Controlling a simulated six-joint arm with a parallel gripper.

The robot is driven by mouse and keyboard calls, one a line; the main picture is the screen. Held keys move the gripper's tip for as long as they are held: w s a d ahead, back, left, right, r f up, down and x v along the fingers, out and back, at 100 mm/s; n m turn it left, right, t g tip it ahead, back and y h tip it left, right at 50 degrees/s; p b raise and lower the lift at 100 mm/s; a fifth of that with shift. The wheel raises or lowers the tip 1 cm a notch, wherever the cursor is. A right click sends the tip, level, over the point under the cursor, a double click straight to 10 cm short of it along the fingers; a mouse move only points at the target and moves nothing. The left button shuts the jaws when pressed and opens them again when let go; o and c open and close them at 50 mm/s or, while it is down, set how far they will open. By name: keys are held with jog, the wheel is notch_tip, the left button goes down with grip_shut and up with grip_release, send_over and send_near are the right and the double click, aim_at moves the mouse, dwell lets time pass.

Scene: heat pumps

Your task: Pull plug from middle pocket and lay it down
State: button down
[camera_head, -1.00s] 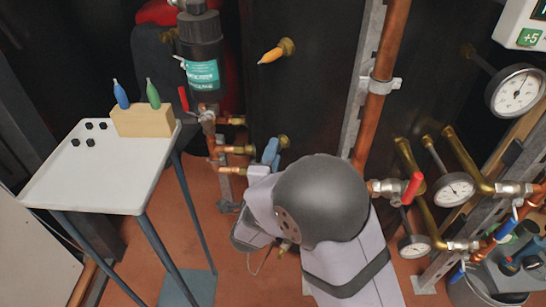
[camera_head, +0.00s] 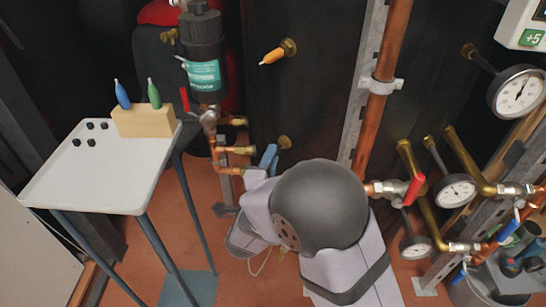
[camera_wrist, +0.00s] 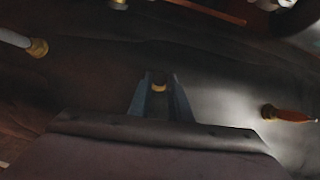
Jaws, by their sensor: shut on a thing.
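My gripper (camera_head: 269,156) is at the dark panel, its blue fingers just left of and below a brass pocket (camera_head: 284,142), the middle one. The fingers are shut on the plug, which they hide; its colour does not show. In the wrist view the fingers (camera_wrist: 159,97) point at the brass pocket (camera_wrist: 159,87), which shows between them. I cannot tell whether the plug is still partly inside. An orange plug (camera_head: 272,56) sticks out of the upper pocket (camera_head: 289,46); it also shows at the right in the wrist view (camera_wrist: 290,115).
A white table (camera_head: 95,175) at left carries a wooden block (camera_head: 143,122) with a blue and a green plug, and several dark nuts. Its front is clear. Copper pipes (camera_head: 224,150) and a black filter (camera_head: 203,45) stand between. Gauges and valves crowd the right.

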jog(key=shift+s+a, duration=0.1)
dwell(0.3)
jog(key=shift+s+a, duration=0.3)
jog(key=shift+s, duration=0.15)
jog(key=shift+s+a, duration=0.1)
jog(key=shift+a, duration=0.05)
jog(key=shift+s+a, duration=0.4)
jog(key=shift+s, duration=0.2)
dwell(0.4)
notch_tip(320, 180, up, 6)
jog(key=p, duration=0.6)
